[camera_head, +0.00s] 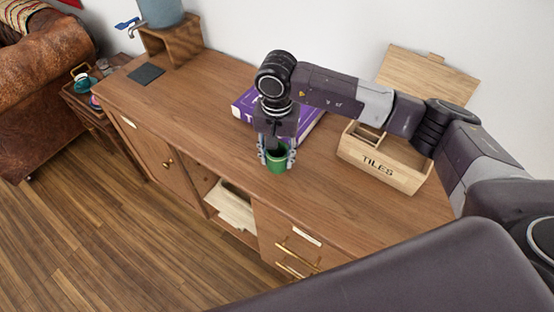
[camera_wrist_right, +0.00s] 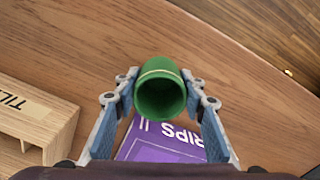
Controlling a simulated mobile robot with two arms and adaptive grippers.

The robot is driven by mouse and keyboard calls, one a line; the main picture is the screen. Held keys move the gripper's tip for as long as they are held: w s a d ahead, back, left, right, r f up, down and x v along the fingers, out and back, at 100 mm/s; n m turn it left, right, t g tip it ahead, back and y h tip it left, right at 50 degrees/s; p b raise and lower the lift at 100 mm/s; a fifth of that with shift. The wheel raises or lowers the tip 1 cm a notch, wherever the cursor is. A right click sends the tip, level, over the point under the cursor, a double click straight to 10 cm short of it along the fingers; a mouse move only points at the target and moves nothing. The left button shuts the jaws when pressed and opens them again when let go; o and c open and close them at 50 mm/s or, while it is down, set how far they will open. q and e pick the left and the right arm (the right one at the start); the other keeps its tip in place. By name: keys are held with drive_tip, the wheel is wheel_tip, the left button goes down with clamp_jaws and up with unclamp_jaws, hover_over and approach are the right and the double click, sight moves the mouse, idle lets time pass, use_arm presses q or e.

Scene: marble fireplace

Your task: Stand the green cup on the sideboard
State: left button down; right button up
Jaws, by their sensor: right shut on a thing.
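The green cup (camera_head: 277,165) is between the fingers of my right gripper (camera_head: 277,157), over the front part of the wooden sideboard (camera_head: 205,115). In the right wrist view, the two fingers (camera_wrist_right: 163,110) press on either side of the cup (camera_wrist_right: 160,92), and its open mouth faces the camera. The cup looks upright, mouth up. I cannot tell if its base touches the sideboard top or is slightly above it. My left gripper is not in view.
A purple book (camera_head: 243,105) lies just behind the cup. An open wooden box marked TILES (camera_head: 380,170) stands to the right. A dispenser on a wooden stand (camera_head: 175,43) and a dark mat (camera_head: 146,74) are at the left end. The sideboard between mat and cup is clear.

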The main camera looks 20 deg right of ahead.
wheel_tip(320, 180, down, 2)
drive_tip(key=shift+f, duration=0.5)
drive_tip(key=o, duration=1.2)
drive_tip(key=shift+c, duration=0.2)
drive_tip(key=shift+r, duration=0.15)
wheel_tip(320, 180, up, 12)
drive_tip(key=b, duration=0.3)
